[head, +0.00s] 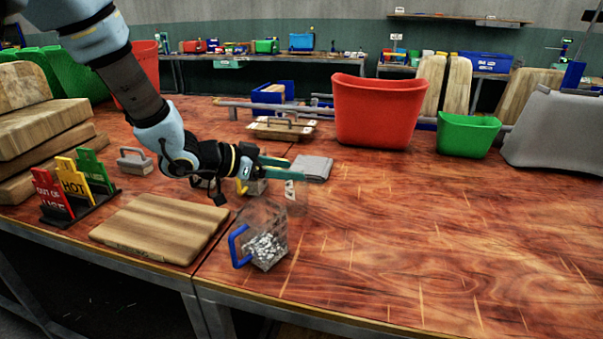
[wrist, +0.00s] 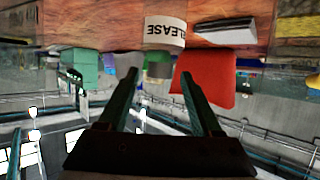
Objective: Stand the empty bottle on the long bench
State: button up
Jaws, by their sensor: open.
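A clear bottle with a white label (head: 290,190) stands upright on the reddish wooden bench (head: 420,230), and it is hard to see against the wood. In the wrist view, which is upside down, the bottle (wrist: 165,33) shows its label reading "RELEASE", with its clear part lined up between my fingers. My gripper (head: 297,169) is open, with teal fingers pointing right at the bottle's upper part. In the wrist view the gripper (wrist: 158,85) shows its fingers apart with no grip on the bottle. I cannot tell whether the fingertips reach around it.
A clear jug with a blue handle (head: 240,245) holding metallic pieces stands in front of the bottle. A cutting board (head: 160,228) lies to the left. Red (head: 380,110) and green bins (head: 467,135) stand farther back. The bench's right front is clear.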

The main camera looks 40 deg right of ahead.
jog(key=v, duration=0.6)
jog(key=shift+a, duration=0.15)
jog(key=shift+w+r, duration=0.1)
jog(key=shift+r, duration=0.05)
jog(key=w+a+f+n+t+y, duration=0.1)
jog(key=w+a+n+t+y, duration=0.15)
jog(key=w+a+t, duration=0.4)
jog(key=w+a+n+t+y, duration=0.1)
jog(key=w+a+n+y, duration=0.1)
jog(key=a, duration=0.4)
jog(key=w+a+f+n+y, duration=0.1)
jog(key=w+a+n+y, duration=0.1)
jog(key=w+a+n, duration=0.2)
jog(key=w+a+f+n+t+y, duration=0.1)
jog(key=w+a+n+y, duration=0.2)
jog(key=a, duration=0.6)
jog(key=shift+f+t, duration=0.25)
jog(key=shift+t, duration=0.1)
jog(key=s+a+f+n+g+y, duration=0.1)
jog(key=s+a+n+g+y, duration=0.2)
jog(key=s+a+n, duration=0.4)
jog(key=s+a+g, duration=0.1)
jog(key=s+a, duration=0.4)
jog(key=a, duration=0.2)
jog(key=shift+a+f+n+g+y, duration=0.15)
jog(key=shift+a+n+g+y, duration=0.2)
jog(key=shift+g, duration=0.05)
